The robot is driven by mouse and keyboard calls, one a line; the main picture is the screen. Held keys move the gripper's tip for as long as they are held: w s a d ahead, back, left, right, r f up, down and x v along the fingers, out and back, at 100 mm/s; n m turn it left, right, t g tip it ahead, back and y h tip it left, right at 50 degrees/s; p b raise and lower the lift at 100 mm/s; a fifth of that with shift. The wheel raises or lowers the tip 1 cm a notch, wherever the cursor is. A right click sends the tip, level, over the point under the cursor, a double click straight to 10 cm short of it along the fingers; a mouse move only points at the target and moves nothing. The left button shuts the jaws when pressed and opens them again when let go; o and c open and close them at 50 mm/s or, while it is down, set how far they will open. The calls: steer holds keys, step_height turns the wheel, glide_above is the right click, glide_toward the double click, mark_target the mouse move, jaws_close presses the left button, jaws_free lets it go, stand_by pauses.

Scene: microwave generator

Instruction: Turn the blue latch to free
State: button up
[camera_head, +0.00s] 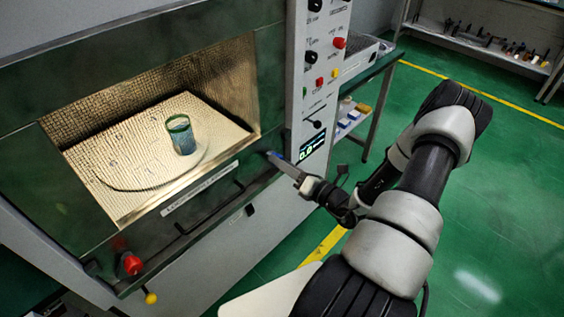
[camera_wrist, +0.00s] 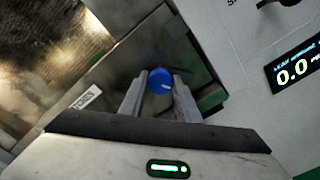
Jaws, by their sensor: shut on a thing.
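The blue latch (camera_wrist: 160,81) is a round blue knob with a pale mark on its face, on the dark front frame of the microwave generator. It sits between the two fingers of my gripper (camera_wrist: 158,92) in the wrist view, and the fingers are shut on it. In the head view my gripper (camera_head: 283,164) reaches the right end of the frame below the chamber opening. Only a small bit of the blue latch (camera_head: 274,154) shows there, mostly hidden by the fingers.
A green-blue cup (camera_head: 181,137) stands inside the lit chamber. A dark handle bar (camera_head: 210,208) runs along the front. The control panel (camera_head: 318,70) is right of the chamber. Green floor is clear at right.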

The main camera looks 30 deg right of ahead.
stand_by(0.3)
steer(key=o, duration=1)
steer(key=shift+o, duration=0.2)
steer(key=v, duration=1.7)
steer(key=shift+s, duration=0.2)
